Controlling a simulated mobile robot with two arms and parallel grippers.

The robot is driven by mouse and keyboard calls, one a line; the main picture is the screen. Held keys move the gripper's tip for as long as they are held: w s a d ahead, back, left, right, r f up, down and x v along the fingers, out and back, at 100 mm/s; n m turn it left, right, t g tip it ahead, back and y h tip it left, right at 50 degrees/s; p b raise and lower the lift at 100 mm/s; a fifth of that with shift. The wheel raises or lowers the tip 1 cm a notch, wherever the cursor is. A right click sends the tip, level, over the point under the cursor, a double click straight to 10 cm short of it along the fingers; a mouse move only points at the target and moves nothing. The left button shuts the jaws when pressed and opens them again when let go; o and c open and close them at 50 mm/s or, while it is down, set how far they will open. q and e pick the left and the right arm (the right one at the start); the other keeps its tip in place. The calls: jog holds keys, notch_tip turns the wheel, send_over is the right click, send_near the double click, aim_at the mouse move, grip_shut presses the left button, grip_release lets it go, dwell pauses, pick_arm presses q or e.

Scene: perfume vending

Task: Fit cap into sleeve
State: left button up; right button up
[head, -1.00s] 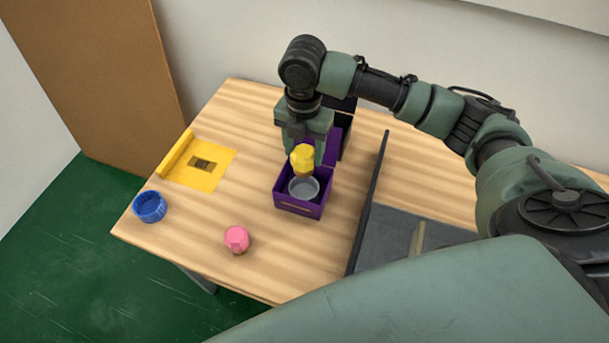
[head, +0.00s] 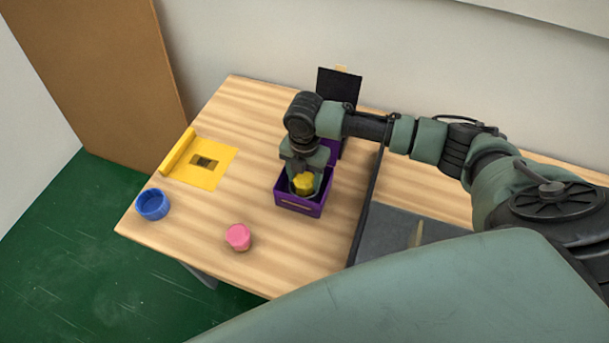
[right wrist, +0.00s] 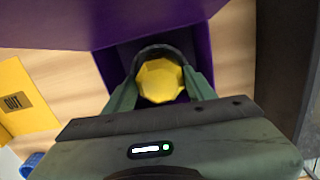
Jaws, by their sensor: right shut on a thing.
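A yellow faceted cap (head: 303,184) is between the fingers of my right gripper (head: 306,186), low inside the purple box (head: 300,208). In the right wrist view the cap (right wrist: 160,80) sits between the two green fingers of the gripper (right wrist: 161,84), which is shut on it. A dark round rim, the sleeve (right wrist: 160,49), curves around the cap's far side. Whether the cap is fully seated in the sleeve cannot be told, since the fingers and cap hide most of it. My left gripper is not in view.
A pink cap (head: 238,237) stands near the table's front edge, and a blue ring-shaped cup (head: 152,204) near the left corner. A yellow plate marked OUT (head: 206,178) lies at the left. A dark upright panel (head: 364,208) stands right of the box.

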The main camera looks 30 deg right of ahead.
aim_at(304, 178)
jog(key=shift+f, duration=0.1)
jog(key=shift+f, duration=0.25)
jog(key=o, duration=1.6)
jog(key=shift+c, duration=0.2)
jog(key=shift+r, duration=0.1)
jog(key=shift+r, duration=0.25)
notch_tip(304, 178, up, 12)
jog(key=b, duration=0.1)
jog(key=shift+b, duration=0.35)
jog(key=shift+s, duration=0.1)
